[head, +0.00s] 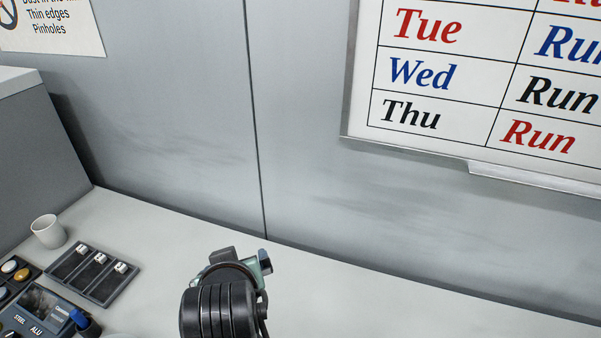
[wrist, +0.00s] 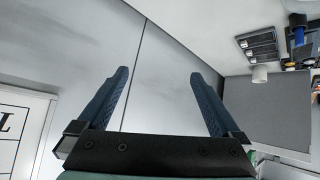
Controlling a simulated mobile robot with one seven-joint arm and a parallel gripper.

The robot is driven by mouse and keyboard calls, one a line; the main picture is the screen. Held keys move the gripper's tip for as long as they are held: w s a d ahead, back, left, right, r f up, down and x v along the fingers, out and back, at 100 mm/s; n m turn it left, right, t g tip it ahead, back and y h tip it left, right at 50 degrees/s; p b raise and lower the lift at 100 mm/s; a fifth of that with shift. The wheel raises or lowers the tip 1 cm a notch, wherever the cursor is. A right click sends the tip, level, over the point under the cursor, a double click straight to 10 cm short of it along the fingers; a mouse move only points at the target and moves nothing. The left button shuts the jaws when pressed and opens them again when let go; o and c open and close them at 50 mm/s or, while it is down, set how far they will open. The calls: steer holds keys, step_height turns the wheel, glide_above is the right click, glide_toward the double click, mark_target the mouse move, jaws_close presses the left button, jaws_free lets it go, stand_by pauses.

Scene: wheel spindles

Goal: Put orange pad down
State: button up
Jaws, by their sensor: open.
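My gripper (wrist: 158,74) is open in the wrist view, with its two blue fingers wide apart and nothing between them. It points toward the grey wall panels. In the head view my arm's black end rises at the bottom middle, and the fingers are hidden there. A small round orange-yellow pad (head: 21,274) lies in a dark tray at the lower left edge of the head view, beside a white round one (head: 9,266). I cannot tell whether it is the orange pad of the task. No other orange pad shows.
A white cup (head: 47,231) stands at the back left of the bench. Next to it is a dark slotted tray (head: 70,265) with white tags. A box labelled STEEL and ALU (head: 38,308) and a blue-topped thing (head: 79,319) are nearer. The bench right of my arm (head: 400,299) is clear.

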steer(key=w+d+r+m+t, duration=0.1)
steer(key=d+r+t, duration=0.15)
steer(key=r, duration=0.65)
steer(key=d+r+m+t, duration=0.15)
steer(key=r+t, duration=0.25)
steer(key=r, duration=0.5)
steer(key=w+d+r+t, duration=0.15)
steer(key=r+t, duration=0.25)
steer(key=r, duration=0.5)
steer(key=s+d+r+m+t+h, duration=0.1)
steer(key=s+d+r+t, duration=0.1)
steer(key=s+r, duration=0.4)
steer(key=s+d+r+m+t+h, duration=0.1)
steer(key=s+d+r+t, duration=0.2)
steer(key=r, duration=0.9)
steer(key=s+t, duration=0.2)
steer(key=s, duration=0.2)
steer(key=shift+s+d+r, duration=0.2)
steer(key=shift+r, duration=0.1)
steer(key=shift+t, duration=0.25)
step_height(320, 180, down, 6)
steer(key=b, duration=0.6)
steer(key=shift+f, duration=0.15)
